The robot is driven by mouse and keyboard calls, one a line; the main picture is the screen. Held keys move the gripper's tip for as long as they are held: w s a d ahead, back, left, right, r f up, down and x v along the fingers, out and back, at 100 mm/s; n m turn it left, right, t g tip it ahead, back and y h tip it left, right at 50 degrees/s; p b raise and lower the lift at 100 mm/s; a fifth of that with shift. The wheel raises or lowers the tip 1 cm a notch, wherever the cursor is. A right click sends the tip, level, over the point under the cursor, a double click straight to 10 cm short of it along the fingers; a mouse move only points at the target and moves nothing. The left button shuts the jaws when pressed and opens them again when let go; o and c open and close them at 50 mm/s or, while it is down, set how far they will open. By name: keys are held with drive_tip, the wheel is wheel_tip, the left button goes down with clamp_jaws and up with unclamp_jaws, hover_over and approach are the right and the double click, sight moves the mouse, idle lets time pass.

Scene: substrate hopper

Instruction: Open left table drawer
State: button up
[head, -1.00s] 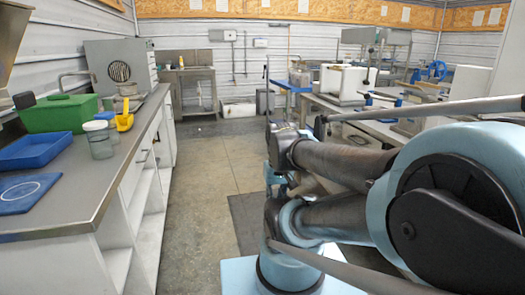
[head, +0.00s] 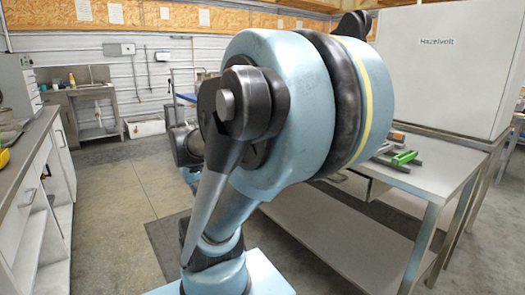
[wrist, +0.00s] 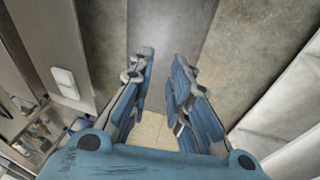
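A steel table (head: 432,180) stands at the right in the head view. Under its top, what looks like a drawer (head: 372,188) shows in part beside my arm, and my arm hides the rest of that side. I cannot tell whether it is shut. In the wrist view my gripper (wrist: 162,68) is open and empty, its two blue-and-grey fingers apart above the floor. No drawer handle can be made out between or near the fingers. In the head view I cannot make out the gripper behind my arm.
A white counter (head: 25,205) with drawers and shelves runs along the left. The floor (head: 110,195) between is clear.

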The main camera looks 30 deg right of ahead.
drive_tip(key=w+d+r+h, duration=0.2)
drive_tip(key=w+d+h, duration=0.3)
drive_tip(key=w+d, duration=0.8)
drive_tip(key=w+d+r+h, duration=0.2)
drive_tip(key=w+d+h, duration=0.3)
drive_tip(key=w+d, duration=0.7)
drive_tip(key=w+d+f+g+h, duration=0.1)
drive_tip(key=w+d+f+h, duration=0.25)
drive_tip(key=w+d, duration=0.4)
drive_tip(key=shift+n, duration=0.3)
drive_tip(key=w+d+f, duration=0.1)
drive_tip(key=d, duration=0.4)
drive_tip(key=w+d+f, duration=0.1)
drive_tip(key=d, duration=0.3)
drive_tip(key=w+d+f, duration=0.1)
drive_tip(key=d+f, duration=0.1)
drive_tip(key=d, duration=0.3)
drive_tip(key=shift+w+d, duration=0.1)
drive_tip(key=shift+d, duration=0.25)
